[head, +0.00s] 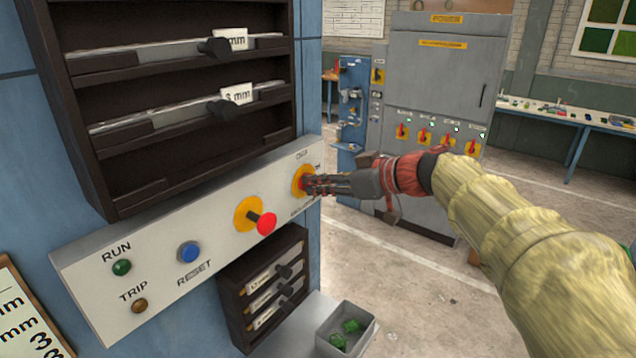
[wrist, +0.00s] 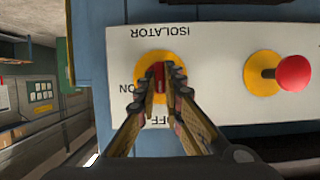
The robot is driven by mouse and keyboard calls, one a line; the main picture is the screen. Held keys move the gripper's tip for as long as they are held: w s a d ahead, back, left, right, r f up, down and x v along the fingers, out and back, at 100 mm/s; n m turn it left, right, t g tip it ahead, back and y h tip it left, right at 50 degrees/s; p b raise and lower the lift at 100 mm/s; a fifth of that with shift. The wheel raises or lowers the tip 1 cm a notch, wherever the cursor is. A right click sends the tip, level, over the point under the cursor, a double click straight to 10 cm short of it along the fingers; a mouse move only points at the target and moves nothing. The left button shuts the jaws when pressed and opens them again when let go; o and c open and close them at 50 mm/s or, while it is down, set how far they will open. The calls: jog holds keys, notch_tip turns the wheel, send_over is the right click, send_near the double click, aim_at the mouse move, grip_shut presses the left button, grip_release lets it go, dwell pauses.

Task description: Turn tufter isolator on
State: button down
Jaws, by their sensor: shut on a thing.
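The tufter isolator (head: 298,177) is a yellow round plate with a red handle at the right end of a white control panel (head: 180,235). In the wrist view the isolator's yellow plate (wrist: 146,66) shows upside down, with the words ISOLATOR, ON and OFF around it. My gripper (head: 312,184) reaches it from the right. In the wrist view my gripper (wrist: 159,80) has its fingers on both sides of the red handle (wrist: 160,74), shut on it. The handle lies about in line with the fingers; the fingers hide part of it and part of the lettering.
Next to the isolator is a red mushroom button (head: 266,223) on yellow, then a blue reset button (head: 189,252) and green and amber lamps. A dark rack (head: 180,90) stands above the panel. A small rack and a grey bin (head: 347,330) are below. A grey power cabinet (head: 440,90) stands behind.

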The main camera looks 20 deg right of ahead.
jog(key=shift+f+b, duration=0.1)
jog(key=shift+b, duration=0.2)
jog(key=m+y+b, duration=0.1)
jog(key=m+y, duration=0.1)
jog(key=m, duration=0.2)
jog(key=m+g+y+b, duration=0.1)
jog(key=m+y, duration=0.1)
jog(key=m, duration=0.2)
jog(key=d+m+y+b, duration=0.1)
jog(key=m+y, duration=0.2)
jog(key=m, duration=0.2)
jog(key=shift+w+f, duration=0.3)
jog(key=shift+f, duration=0.1)
dwell(0.4)
jog(key=shift+m, duration=0.4)
jog(key=c, duration=1.9)
grip_release()
